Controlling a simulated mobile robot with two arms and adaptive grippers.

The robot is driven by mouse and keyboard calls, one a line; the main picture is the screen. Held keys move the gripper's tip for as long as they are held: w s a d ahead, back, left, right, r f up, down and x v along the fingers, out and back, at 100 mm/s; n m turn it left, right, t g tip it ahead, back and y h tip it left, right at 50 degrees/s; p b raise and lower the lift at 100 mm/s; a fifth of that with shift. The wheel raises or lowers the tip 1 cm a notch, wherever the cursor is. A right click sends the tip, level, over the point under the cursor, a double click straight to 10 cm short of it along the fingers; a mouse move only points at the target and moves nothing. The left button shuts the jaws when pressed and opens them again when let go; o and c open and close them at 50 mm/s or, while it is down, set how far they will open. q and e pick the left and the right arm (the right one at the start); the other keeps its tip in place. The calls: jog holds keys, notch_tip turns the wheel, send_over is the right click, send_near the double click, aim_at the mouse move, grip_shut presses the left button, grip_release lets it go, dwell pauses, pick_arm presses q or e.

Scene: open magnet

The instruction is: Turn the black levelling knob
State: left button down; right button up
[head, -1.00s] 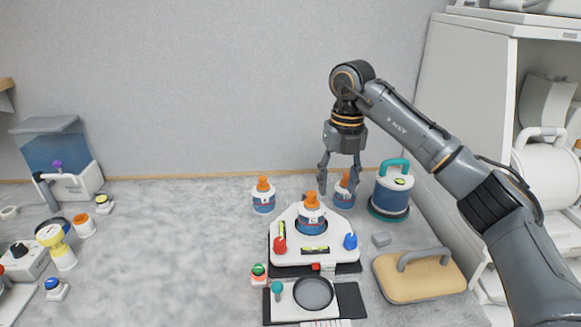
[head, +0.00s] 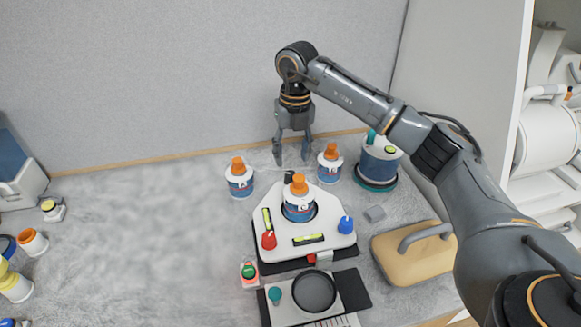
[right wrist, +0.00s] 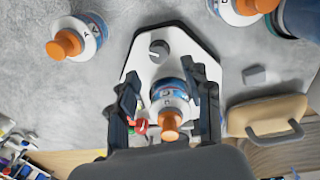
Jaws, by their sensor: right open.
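The black levelling knob (right wrist: 158,48) sits at the narrow end of a white levelling plate (right wrist: 180,45), with a pale pointer mark on top. In the head view the knob (head: 289,177) is at the far end of the plate, partly hidden behind an orange-capped jar (head: 299,202) standing in the plate's round opening. Red (head: 268,240) and blue (head: 346,225) knobs are at the near corners. My right gripper (head: 291,158) is open and empty, pointing down above the far end of the plate. In the right wrist view its fingers flank the jar in the picture. My left gripper is out of view.
Orange-capped jars stand left (head: 240,180) and right (head: 330,165) of the plate's far end. A teal-handled canister (head: 379,160) stands at the right. A tan board with a grey handle (head: 410,255) lies nearer.

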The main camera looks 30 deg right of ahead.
aim_at(291, 174)
jog(key=shift+w+a+f+p, duration=0.1)
jog(key=shift+f+p, duration=0.15)
jog(key=shift+f, duration=1.3)
jog(key=shift+a+f+p, duration=0.1)
jog(key=shift+f+p, duration=0.15)
jog(key=shift+f, duration=1.3)
jog(key=shift+c, duration=0.4)
grip_shut()
